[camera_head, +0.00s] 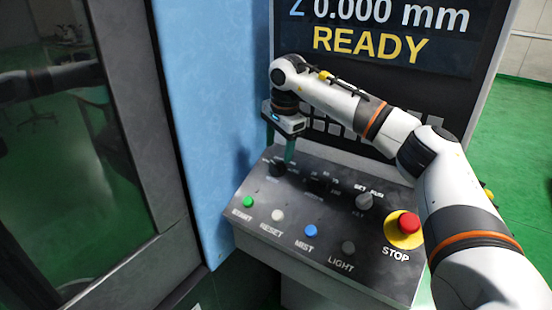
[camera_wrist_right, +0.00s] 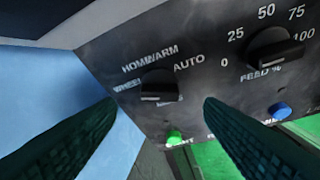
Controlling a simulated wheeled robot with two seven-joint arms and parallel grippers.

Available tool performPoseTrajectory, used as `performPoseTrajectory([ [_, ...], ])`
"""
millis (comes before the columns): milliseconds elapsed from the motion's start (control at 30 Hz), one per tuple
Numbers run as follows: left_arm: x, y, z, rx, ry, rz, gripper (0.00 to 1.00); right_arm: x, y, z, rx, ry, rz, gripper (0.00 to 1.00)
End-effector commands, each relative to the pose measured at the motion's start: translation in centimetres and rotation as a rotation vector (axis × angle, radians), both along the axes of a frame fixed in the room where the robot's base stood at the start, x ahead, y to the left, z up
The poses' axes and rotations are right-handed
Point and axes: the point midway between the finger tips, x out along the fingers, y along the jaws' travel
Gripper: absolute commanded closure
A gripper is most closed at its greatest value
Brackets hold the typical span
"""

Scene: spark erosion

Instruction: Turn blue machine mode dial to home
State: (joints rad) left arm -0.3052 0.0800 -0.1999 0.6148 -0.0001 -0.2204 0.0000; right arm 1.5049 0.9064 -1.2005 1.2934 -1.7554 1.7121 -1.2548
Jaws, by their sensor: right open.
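The mode dial is a black knob with a raised grip bar (camera_wrist_right: 160,84) in the right wrist view. Labels reading WHEEL, HOM, WARM and AUTO surround it, and one below is partly hidden. I cannot tell for sure which label it points at. In the head view the dial (camera_head: 277,169) sits at the panel's upper left. My right gripper (camera_head: 280,150) points down just above it. In the wrist view the open green fingers (camera_wrist_right: 159,103) stand apart on either side of the dial, with no visible contact. My left gripper is not in view.
The feed dial (camera_wrist_right: 275,48) is to the right of the mode dial. The sloped panel (camera_head: 240,222) also holds a set/run switch (camera_head: 364,201), several push buttons and a red stop button (camera_head: 408,223). A blue machine wall (camera_head: 205,130) is close on the left. The screen (camera_head: 375,35) reads READY.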

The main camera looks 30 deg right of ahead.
Motion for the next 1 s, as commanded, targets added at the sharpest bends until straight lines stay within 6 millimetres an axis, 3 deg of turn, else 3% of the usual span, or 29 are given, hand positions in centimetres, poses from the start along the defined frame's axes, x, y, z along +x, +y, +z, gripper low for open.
performPoseTrajectory([
  [300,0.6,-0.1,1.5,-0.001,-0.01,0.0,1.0,0.8,0.1,-4.7,0.002,0.001,0.001,0.38],
  [700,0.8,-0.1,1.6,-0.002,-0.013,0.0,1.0,0.9,0.1,-5.6,0.002,-0.001,0.001,0.38],
  [967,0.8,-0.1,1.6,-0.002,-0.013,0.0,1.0,0.9,0.1,-5.6,0.002,-0.001,0.001,0.79],
  [1000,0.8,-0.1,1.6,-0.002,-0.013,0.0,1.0,0.9,0.1,-5.6,0.002,-0.001,0.001,0.79],
])
